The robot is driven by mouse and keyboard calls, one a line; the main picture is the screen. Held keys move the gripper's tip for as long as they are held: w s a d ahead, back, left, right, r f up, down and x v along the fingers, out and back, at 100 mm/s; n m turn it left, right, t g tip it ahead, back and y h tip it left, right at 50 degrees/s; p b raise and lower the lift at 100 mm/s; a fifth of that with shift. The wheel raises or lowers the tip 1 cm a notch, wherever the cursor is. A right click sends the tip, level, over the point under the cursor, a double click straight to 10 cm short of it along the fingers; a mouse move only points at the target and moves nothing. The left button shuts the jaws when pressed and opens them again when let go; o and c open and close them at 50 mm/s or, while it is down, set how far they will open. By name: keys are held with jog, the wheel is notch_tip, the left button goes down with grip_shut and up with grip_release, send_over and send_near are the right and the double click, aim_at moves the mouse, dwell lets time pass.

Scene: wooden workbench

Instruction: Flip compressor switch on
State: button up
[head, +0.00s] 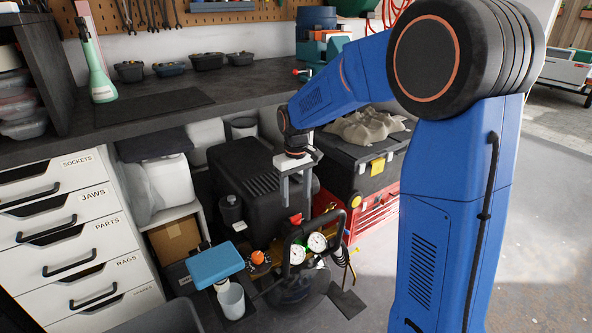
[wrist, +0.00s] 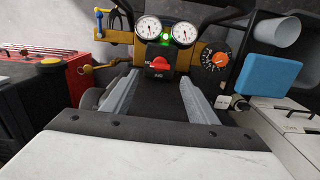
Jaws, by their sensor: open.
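The compressor (head: 300,285) stands on the floor under the workbench, with a black handle frame and two white gauges. Its red switch (wrist: 159,66) sits on a black box below the gauges in the wrist view, and a small green light (wrist: 166,38) shows between the gauges. The red switch also shows in the head view (head: 296,218). My gripper (head: 296,204) points down just above the switch. In the wrist view its fingers (wrist: 159,80) are apart, one on each side of the switch. I cannot tell whether they touch it.
An orange-marked dial (wrist: 213,58) and a blue pad (wrist: 270,76) are right of the switch in the wrist view. A red toolbox (head: 375,214) stands right of the compressor in the head view. The workbench (head: 240,85) overhangs behind; a white drawer unit (head: 70,225) is left.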

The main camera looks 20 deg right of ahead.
notch_tip(320, 180, up, 10)
dwell(0.4)
jog(key=s+d+r+m+t, duration=0.1)
jog(key=s+d+r, duration=0.1)
jog(key=s, duration=0.7)
jog(key=s+d+r+m+t, duration=0.1)
jog(key=s+d+r, duration=0.15)
jog(key=s, duration=0.65)
jog(key=s+d+f+t, duration=0.1)
jog(key=s+f, duration=0.2)
jog(key=s, duration=0.4)
jog(key=s+d+f+m+t, duration=0.1)
jog(key=s+f, duration=0.2)
jog(key=s, duration=0.5)
jog(key=shift+s+d+f+t, duration=0.15)
jog(key=shift+s+d+t, duration=0.15)
jog(key=shift+d+t, duration=0.1)
